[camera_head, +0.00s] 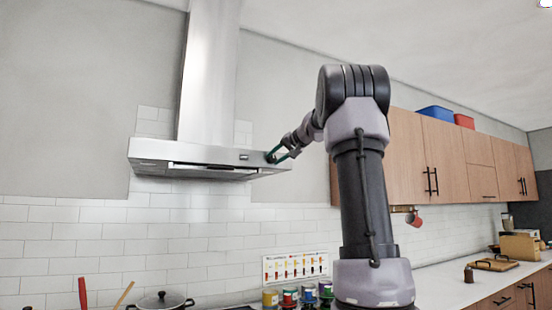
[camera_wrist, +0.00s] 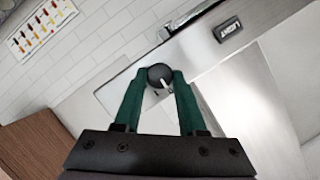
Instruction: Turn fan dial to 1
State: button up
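A round dark fan dial (camera_wrist: 160,75) with a light pointer mark sits on the front face of the steel range hood (camera_wrist: 225,95). In the head view the hood (camera_head: 190,155) hangs on the wall, and my gripper (camera_head: 280,154) is at its right end, over the dial. In the wrist view the green fingers of my gripper (camera_wrist: 160,78) lie on either side of the dial, their tips close beside it. I cannot tell whether both fingers press on it. The numbers around the dial are not readable.
A small dark panel (camera_wrist: 227,29) is on the hood front. Wooden wall cabinets (camera_head: 430,155) stand to the right of my arm. A lidded pot (camera_head: 162,300) and several colored cans (camera_head: 290,296) are below the hood.

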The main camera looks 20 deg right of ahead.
grip_shut()
jog(key=shift+d+m, duration=0.1)
jog(key=shift+m, duration=0.2)
jog(key=m, duration=0.1)
jog(key=m+y, duration=0.1)
jog(key=shift+d+f+m+t, duration=0.1)
jog(key=shift+f+m+t, duration=0.05)
jog(key=shift+m+t, duration=0.15)
jog(key=shift+f+m+t+y, duration=0.15)
jog(key=shift+m+t+y, duration=0.55)
jog(key=shift+m, duration=1.1)
jog(key=o, duration=1)
grip_release()
